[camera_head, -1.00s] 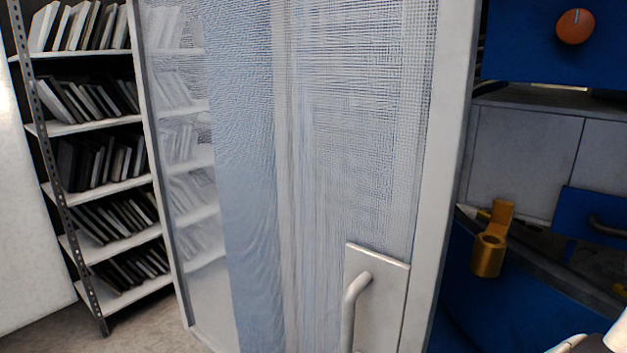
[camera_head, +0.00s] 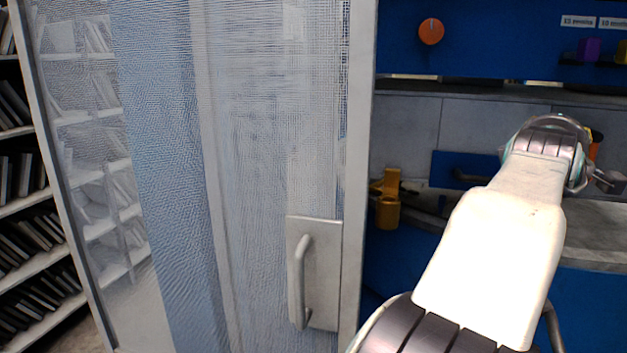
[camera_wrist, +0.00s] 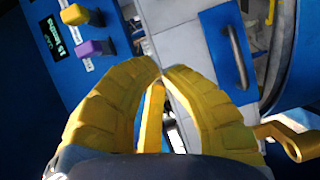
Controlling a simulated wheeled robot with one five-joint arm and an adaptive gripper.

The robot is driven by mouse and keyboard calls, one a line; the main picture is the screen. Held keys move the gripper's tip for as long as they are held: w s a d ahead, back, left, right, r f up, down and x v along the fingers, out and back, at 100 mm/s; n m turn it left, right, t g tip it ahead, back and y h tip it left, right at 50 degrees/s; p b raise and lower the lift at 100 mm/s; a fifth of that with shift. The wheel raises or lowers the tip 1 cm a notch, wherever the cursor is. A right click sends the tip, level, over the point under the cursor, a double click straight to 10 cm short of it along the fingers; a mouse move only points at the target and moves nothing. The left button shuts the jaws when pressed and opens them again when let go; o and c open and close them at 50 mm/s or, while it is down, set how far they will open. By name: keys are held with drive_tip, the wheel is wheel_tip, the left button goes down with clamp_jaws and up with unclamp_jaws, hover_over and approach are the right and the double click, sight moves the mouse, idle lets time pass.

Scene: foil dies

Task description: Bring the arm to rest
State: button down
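My gripper (camera_wrist: 163,74) shows in the wrist view as two yellow ribbed fingers. They bow outward and their tips come together, with nothing seen held at the tips. A narrow yellow strip shows between the fingers lower down; I cannot tell what it belongs to. In the head view my pale arm rises from the bottom right and reaches over the workbench. Its far end bends to the right, and the gripper is mostly hidden there.
A mesh door (camera_head: 250,130) with a metal handle (camera_head: 302,280) stands left of my arm. A brass-coloured holder (camera_head: 388,208) is beyond its edge. A blue panel (camera_head: 500,40) carries an orange knob (camera_head: 431,31) and a purple block (camera_head: 589,48). A blue drawer (camera_wrist: 229,46) is ahead of my fingers.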

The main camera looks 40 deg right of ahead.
drive_tip(key=a+f+m+g+y, duration=0.1)
drive_tip(key=a+f+m+y, duration=0.3)
drive_tip(key=f, duration=0.5)
drive_tip(key=a+f+m+y, duration=0.35)
drive_tip(key=f+m, duration=0.25)
drive_tip(key=f, duration=0.3)
drive_tip(key=a+f+m+g+y, duration=0.1)
drive_tip(key=a+f+m+y, duration=0.3)
drive_tip(key=f, duration=0.5)
drive_tip(key=w+a+f+n+y+p, duration=0.15)
drive_tip(key=a+f, duration=0.25)
drive_tip(key=a, duration=0.5)
drive_tip(key=w+a+f+n+y+p, duration=0.1)
drive_tip(key=w+a+f+y, duration=0.2)
drive_tip(key=a, duration=0.6)
drive_tip(key=w+a+r+n+t+p, duration=0.1)
drive_tip(key=a+n, duration=0.4)
drive_tip(key=a, duration=0.4)
drive_tip(key=w+a+r+n+y+p, duration=0.1)
drive_tip(key=w+a+n+p, duration=0.1)
drive_tip(key=a+n, duration=0.3)
drive_tip(key=a, duration=0.4)
drive_tip(key=shift+w+t, duration=0.2)
drive_tip(key=shift+t, duration=0.2)
